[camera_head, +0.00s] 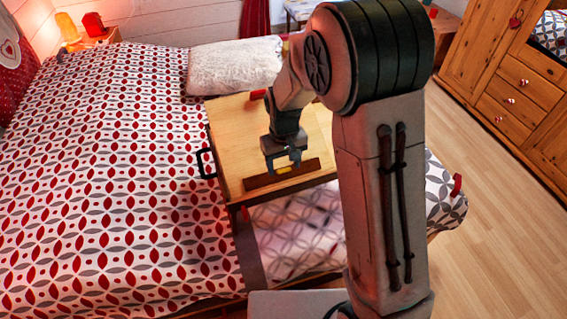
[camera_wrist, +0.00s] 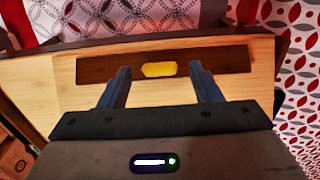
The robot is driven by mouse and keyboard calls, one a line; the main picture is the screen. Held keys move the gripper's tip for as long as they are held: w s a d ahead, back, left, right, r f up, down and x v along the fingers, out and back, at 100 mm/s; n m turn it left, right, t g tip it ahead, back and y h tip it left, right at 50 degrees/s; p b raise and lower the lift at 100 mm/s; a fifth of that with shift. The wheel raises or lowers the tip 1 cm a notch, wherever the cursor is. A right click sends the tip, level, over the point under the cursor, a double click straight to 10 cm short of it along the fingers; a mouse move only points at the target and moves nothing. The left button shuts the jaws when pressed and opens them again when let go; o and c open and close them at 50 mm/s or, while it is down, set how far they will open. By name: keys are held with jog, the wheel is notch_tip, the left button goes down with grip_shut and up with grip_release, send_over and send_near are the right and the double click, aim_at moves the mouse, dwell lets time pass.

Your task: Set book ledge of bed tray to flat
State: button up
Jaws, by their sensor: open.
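The bed tray (camera_head: 228,122) stands on the bed, with a light wood top and a black handle (camera_head: 206,163) on its left side. The book ledge (camera_head: 262,181) is a dark brown strip along the tray's near edge; its tilt is hard to tell. In the wrist view the ledge (camera_wrist: 105,71) has a yellow patch (camera_wrist: 159,69) at its middle. My gripper (camera_head: 287,166) is over the ledge in the head view. In the wrist view my gripper (camera_wrist: 160,80) is open, its two fingers apart on either side of the yellow patch, with nothing between them.
A white folded towel or blanket (camera_head: 233,66) lies behind the tray. The patterned bed (camera_head: 110,170) spreads to the left. A wooden dresser (camera_head: 510,90) stands at the right, with bare floor (camera_head: 500,220) before it. My arm hides the tray's right part.

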jog(key=shift+f, duration=0.25)
jog(key=c, duration=1)
jog(key=shift+w+a+r+g+p, duration=0.1)
jog(key=shift+w+g+p, duration=0.2)
jog(key=shift+g+p, duration=0.5)
jog(key=shift+w+a+f+g+h+p, duration=0.15)
jog(key=shift+w+f+g+h+p, duration=0.1)
jog(key=shift+w+g+h+p, duration=0.5)
jog(key=shift+s+y, duration=0.25)
jog(key=shift+s, duration=0.05)
jog(key=o, duration=1)
